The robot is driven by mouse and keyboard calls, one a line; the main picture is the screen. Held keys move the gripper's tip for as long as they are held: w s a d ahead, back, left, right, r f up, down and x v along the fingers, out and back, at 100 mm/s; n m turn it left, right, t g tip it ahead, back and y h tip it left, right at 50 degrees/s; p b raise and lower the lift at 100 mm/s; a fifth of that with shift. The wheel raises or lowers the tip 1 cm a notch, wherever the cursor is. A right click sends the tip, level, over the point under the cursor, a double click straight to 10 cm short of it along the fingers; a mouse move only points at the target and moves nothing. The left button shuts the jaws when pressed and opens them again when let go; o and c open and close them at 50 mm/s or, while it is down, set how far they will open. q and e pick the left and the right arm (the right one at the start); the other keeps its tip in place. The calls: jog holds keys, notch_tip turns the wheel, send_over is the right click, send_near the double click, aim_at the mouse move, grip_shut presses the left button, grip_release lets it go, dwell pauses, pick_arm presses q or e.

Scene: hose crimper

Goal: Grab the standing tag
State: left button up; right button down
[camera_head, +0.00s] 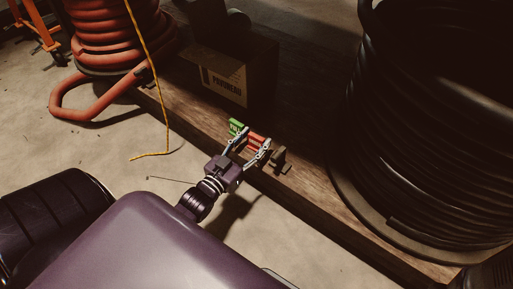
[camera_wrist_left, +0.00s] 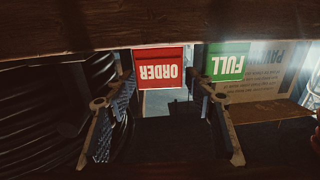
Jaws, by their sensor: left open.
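A red tag (camera_head: 256,140) stands at the front edge of the wooden platform, beside a green tag (camera_head: 235,127). In the left wrist view the red tag (camera_wrist_left: 159,70) reads "ORDER" upside down, and the green tag (camera_wrist_left: 229,62) to its right reads "FULL". My left gripper (camera_head: 252,143) is open, its fingers spread on either side of the red tag. In the wrist view the left gripper (camera_wrist_left: 161,92) frames the red tag between its fingers. I cannot tell whether either finger touches it. The green tag is outside the right-hand finger. My right gripper is not in view.
A small brown block (camera_head: 281,160) sits just right of the gripper on the wooden platform (camera_head: 325,205). A cardboard box (camera_head: 222,78) stands behind the tags. A large black hose coil (camera_head: 425,150) fills the right; a red hose reel (camera_head: 112,35) and yellow cord (camera_head: 160,90) are left.

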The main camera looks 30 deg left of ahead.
pick_arm(q)
jog(key=shift+w, duration=0.7)
jog(key=shift+r, duration=0.1)
jog(key=shift+c, duration=0.3)
jog(key=c, duration=0.7)
